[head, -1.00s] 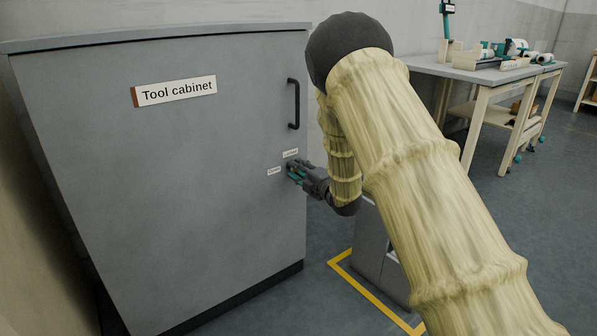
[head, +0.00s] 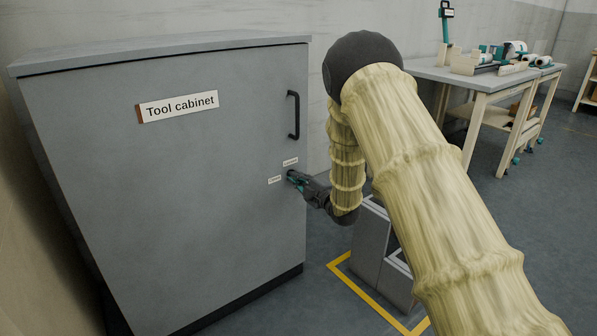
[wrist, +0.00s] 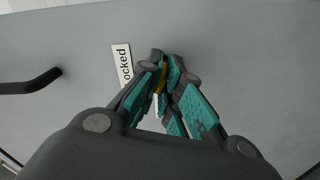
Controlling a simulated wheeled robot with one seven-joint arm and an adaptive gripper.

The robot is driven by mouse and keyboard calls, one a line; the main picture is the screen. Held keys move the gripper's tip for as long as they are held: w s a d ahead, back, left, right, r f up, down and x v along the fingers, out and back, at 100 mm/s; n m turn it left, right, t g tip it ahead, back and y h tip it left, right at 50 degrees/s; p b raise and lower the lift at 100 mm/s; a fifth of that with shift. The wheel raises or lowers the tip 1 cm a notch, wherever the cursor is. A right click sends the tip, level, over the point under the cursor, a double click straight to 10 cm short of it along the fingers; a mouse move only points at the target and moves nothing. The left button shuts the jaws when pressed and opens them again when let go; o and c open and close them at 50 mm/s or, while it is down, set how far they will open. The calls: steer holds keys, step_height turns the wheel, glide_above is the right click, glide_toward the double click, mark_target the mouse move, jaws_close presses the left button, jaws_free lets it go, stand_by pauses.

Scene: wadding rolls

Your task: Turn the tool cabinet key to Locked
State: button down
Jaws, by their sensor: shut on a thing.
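The grey tool cabinet (head: 190,210) fills the left of the head view, its door closed. Two small white labels, an upper one (head: 290,161) and a lower one (head: 274,180), sit beside my gripper (head: 293,177); their words are too small to read there. My gripper, with teal finger pads, also shows in the wrist view (wrist: 163,68). It is shut on a thin yellow-brass piece, the key (wrist: 162,77), at the door face. The lock and most of the key are hidden.
A black door handle (head: 293,115) is above the gripper and shows at left in the wrist view. A grey unit (head: 372,245) stands on the floor inside yellow tape, below my arm. A workbench (head: 470,75) with rolls stands at the back right.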

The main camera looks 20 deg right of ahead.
steer(key=m+p, duration=0.3)
steer(key=p, duration=0.1)
steer(key=shift+r+m, duration=0.25)
steer(key=shift+m, duration=0.15)
steer(key=m+p, duration=0.3)
steer(key=shift+d+m, duration=0.1)
steer(key=shift+m, duration=0.2)
steer(key=m+p, duration=0.2)
steer(key=m, duration=0.1)
steer(key=shift+f+m+p, duration=0.15)
steer(key=shift+m+p, duration=0.15)
steer(key=shift+p, duration=0.05)
steer(key=shift+f+m+p, duration=0.1)
steer(key=shift+m+p, duration=0.65)
steer(key=shift+m, duration=0.75)
steer(key=c, duration=1.6)
jaws_free()
steer(key=shift+s, duration=0.1)
